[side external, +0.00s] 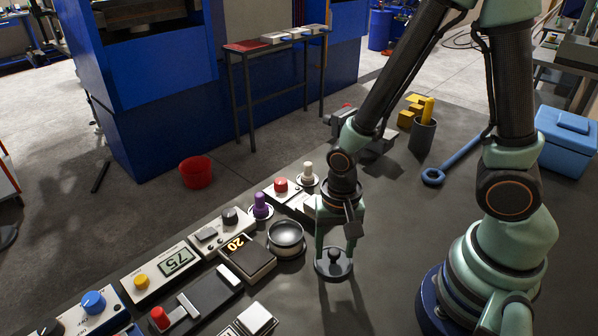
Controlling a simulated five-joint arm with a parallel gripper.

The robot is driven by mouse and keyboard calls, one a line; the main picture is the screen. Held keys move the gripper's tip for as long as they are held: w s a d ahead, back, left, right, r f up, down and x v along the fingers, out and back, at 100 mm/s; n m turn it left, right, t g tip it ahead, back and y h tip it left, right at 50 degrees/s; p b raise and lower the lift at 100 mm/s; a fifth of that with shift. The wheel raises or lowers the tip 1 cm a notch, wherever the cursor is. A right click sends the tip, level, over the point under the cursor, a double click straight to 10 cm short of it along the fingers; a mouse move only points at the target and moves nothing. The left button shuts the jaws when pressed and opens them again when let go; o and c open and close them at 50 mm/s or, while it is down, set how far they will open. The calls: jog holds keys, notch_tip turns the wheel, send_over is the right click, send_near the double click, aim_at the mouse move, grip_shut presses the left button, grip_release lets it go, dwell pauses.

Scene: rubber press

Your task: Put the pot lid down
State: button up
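The pot lid (333,269) is a dark round disc with a light rim and a black knob on top. It appears to lie flat on the dark bench top, right of the pot (286,241), a small round dark vessel with a metallic rim. My gripper (335,252) points down directly over the lid. Its two pale green fingers stand on either side of the knob, with a visible gap between them and the knob. The gripper looks open. Whether the fingertips touch the lid's top is too small to tell.
Several control units crowd the bench left of the lid, including a display reading 75 (175,261), a 20 display (237,243) and a purple knob (261,206). A grey cup (422,138), a blue wrench (452,163) and a blue box (568,141) stand behind. The bench in front of the lid is clear.

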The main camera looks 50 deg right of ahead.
aim_at(334, 251)
jog(key=shift+r, duration=0.1)
jog(key=w+d+r+n+t, duration=0.1)
jog(key=d+r+n+t, duration=0.1)
jog(key=r, duration=0.5)
jog(key=w+d+r+n+t, duration=0.1)
jog(key=r+n, duration=0.3)
jog(key=r, duration=0.4)
jog(key=w+d+r+n+t, duration=0.1)
jog(key=d+r+n+t, duration=0.1)
jog(key=r, duration=0.5)
jog(key=shift+w+d+r+n+t, duration=0.3)
jog(key=shift+d+n, duration=0.2)
jog(key=shift+d, duration=0.25)
dwell(0.4)
